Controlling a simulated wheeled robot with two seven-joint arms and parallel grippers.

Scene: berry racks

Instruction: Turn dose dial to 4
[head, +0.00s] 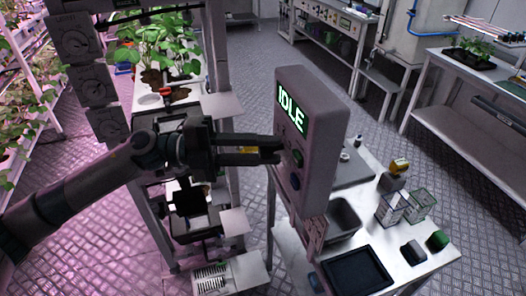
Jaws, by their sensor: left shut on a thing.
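A grey control box (318,130) with a green "IDLE" display (291,108) stands upright right of centre in the head view. The dial's setting cannot be read. My right gripper is not in view.
Below and right of the box, a white table (398,262) holds a dark tray (357,272), a grey bin (343,217) and clear containers (393,207). Several grey dial panels (86,78) hang at the upper left near a plant rack (165,75). Patterned metal floor lies open behind.

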